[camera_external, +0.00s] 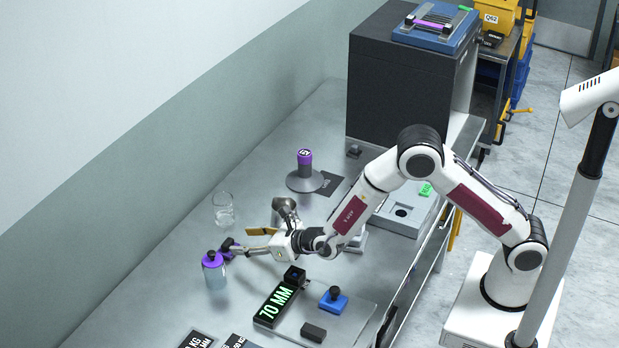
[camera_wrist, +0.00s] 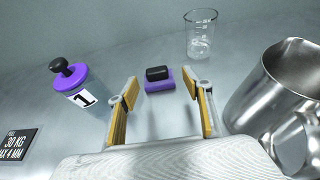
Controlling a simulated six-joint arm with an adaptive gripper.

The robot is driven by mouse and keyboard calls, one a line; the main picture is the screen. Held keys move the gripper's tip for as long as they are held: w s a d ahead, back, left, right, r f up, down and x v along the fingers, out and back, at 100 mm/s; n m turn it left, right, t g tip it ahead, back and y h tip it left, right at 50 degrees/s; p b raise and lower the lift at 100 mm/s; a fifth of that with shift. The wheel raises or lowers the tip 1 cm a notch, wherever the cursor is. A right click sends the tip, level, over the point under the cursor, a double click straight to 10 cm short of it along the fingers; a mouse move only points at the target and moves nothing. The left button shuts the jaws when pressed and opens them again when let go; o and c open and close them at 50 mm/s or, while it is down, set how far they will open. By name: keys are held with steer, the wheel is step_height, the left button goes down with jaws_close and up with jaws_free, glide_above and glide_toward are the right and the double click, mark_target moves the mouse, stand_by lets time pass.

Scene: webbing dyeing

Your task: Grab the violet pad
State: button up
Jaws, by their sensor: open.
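The violet pad (camera_wrist: 159,86) has a black grip on top and lies on the steel table. It also shows in the external view (camera_external: 227,254), just beyond the finger ends and partly hidden by its black grip. My gripper (camera_wrist: 160,98) is open and empty, with yellow-faced fingers spread to either side of the pad's line. In the external view, my gripper (camera_external: 248,241) is low over the table, pointing left at the pad. The pad appears ahead of the fingertips, centred between them. I cannot tell whether anything touches.
A violet-lidded jar (camera_wrist: 85,90) marked 1 stands left of the pad. A glass beaker (camera_wrist: 200,36) stands behind it, and a metal jug (camera_wrist: 272,88) stands close on the right. A lit 70 MM display (camera_external: 275,304) and a blue pad (camera_external: 333,302) lie nearer the front.

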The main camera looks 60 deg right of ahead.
mark_target(228, 242)
steer(key=shift+w+f, duration=0.3)
steer(key=shift+w, duration=0.35)
steer(key=shift+w, duration=0.1)
steer(key=shift+w+a+f, duration=0.25)
steer(key=shift+w+f, duration=0.05)
steer(key=shift+w, duration=0.35)
steer(key=shift+w+a+f, duration=0.2)
steer(key=shift+w+f, duration=0.1)
steer(key=shift+w, duration=0.35)
steer(key=shift+x, duration=1.1)
steer(key=c, duration=1.2)
